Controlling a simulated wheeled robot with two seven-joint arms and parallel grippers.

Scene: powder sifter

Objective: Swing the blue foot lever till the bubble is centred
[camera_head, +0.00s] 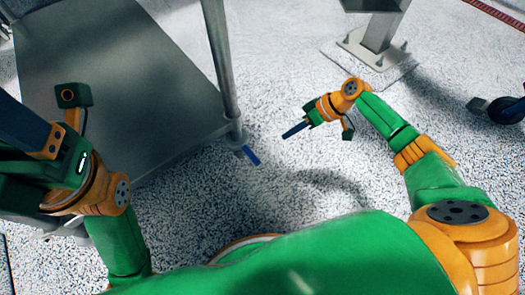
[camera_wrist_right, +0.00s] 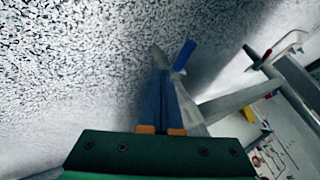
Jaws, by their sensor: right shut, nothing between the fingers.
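The blue foot lever (camera_head: 251,155) sticks out near the floor at the foot of a grey metal post (camera_head: 222,65). In the right wrist view the blue lever (camera_wrist_right: 184,55) shows just beyond and right of my fingertips. My right gripper (camera_head: 293,130) is shut and empty, low over the floor to the right of the lever, its fingers pointing toward it with a gap between. Its shut blue fingers also show in the wrist view (camera_wrist_right: 161,75). My left gripper (camera_head: 22,122) is at the left edge, partly cut off, and its jaw opening cannot be told. No bubble is visible.
A grey metal platform (camera_head: 120,75) fills the upper left, beside the post. A bolted pedestal foot (camera_head: 372,45) stands at the upper right, and a dark caster (camera_head: 505,109) is at the right edge. Speckled floor (camera_head: 285,75) is open between the post and the pedestal.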

